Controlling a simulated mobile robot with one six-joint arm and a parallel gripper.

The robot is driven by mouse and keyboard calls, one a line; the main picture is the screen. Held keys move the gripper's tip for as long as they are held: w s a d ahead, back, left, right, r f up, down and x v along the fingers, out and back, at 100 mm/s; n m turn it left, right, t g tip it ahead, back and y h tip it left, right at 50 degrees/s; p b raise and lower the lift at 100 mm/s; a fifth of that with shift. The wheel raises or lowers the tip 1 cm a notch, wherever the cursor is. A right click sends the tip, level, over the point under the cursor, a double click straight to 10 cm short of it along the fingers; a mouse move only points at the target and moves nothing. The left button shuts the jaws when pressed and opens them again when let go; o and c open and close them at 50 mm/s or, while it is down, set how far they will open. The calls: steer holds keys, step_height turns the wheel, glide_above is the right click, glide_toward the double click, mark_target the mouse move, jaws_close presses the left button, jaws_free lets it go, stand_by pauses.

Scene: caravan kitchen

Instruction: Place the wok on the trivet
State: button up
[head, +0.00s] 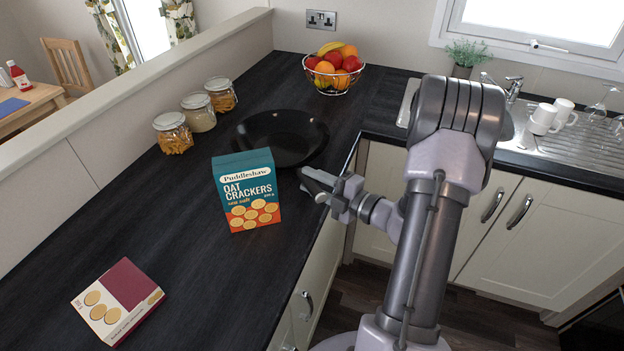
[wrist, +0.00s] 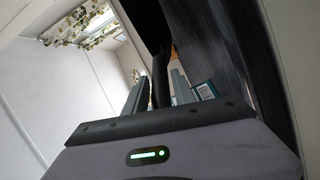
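The black wok (head: 283,137) stands at the back of the dark worktop, behind the cracker box. My gripper (head: 312,184) is at the wok's near right side, just over the worktop's front edge. In the wrist view, the wok's dark handle (wrist: 159,75) runs between the two grey fingers of my gripper (wrist: 160,84). The fingers lie close on both sides of the handle; whether they press on it is not clear. No trivet shows in either view. The cracker box and the wok hide parts of the worktop.
An upright oat cracker box (head: 246,190) stands right in front of the wok. Glass jars (head: 198,112) line the left wall and a fruit bowl (head: 333,71) stands behind. A second box (head: 118,300) lies at the front left. The worktop between the boxes is clear.

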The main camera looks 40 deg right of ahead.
steer(key=shift+o, duration=1.3)
steer(key=shift+r, duration=0.2)
steer(key=p+v, duration=0.3)
steer(key=v, duration=0.9)
